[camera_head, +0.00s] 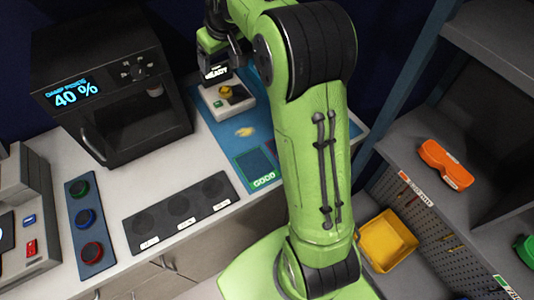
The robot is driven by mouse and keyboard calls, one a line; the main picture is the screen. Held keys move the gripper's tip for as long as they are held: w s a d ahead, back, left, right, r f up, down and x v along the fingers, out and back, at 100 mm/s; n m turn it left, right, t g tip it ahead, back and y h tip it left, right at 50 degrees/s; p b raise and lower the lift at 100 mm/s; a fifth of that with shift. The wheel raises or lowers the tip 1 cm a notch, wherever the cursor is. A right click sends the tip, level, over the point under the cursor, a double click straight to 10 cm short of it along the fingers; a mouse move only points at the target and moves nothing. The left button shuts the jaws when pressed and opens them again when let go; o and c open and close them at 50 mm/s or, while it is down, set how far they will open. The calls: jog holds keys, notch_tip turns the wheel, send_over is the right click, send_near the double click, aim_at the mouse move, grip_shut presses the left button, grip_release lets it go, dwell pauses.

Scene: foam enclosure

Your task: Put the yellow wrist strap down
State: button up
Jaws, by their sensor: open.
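A small yellow thing (244,131), likely the wrist strap, lies flat on the blue mat (262,95); its detail is too small to make out. My gripper (213,48) is at the top of the view, behind my green arm, above the back of the mat and beyond the yellow thing. Its jaws are open, and I see nothing held in them. A white tester (236,106) with a yellow knob-like part and a dark READY display stands on the mat just below my gripper in the picture. The mat also bears a green-outlined GOOD square (255,168).
A black oven-like box (120,85) reading 40 % stands left of the mat. A dark tray with several round wells (180,210) and a blue strip of colored buttons (88,222) lie in front. On the right are shelves with an orange item (445,165) and a yellow bin (387,241).

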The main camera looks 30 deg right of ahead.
jog(key=s+a+r, duration=0.2)
jog(key=s+r, duration=0.1)
jog(key=s, duration=0.3)
jog(key=s+a+r, duration=0.2)
jog(key=s, duration=0.3)
jog(key=s+a+f+m, duration=0.1)
jog(key=s+f, duration=0.1)
jog(key=s, duration=0.9)
jog(key=s+f+m+t, duration=0.1)
jog(key=s+f, duration=0.1)
jog(key=s, duration=0.8)
jog(key=shift+s+a+f, duration=0.15)
jog(key=shift+s+a, duration=0.2)
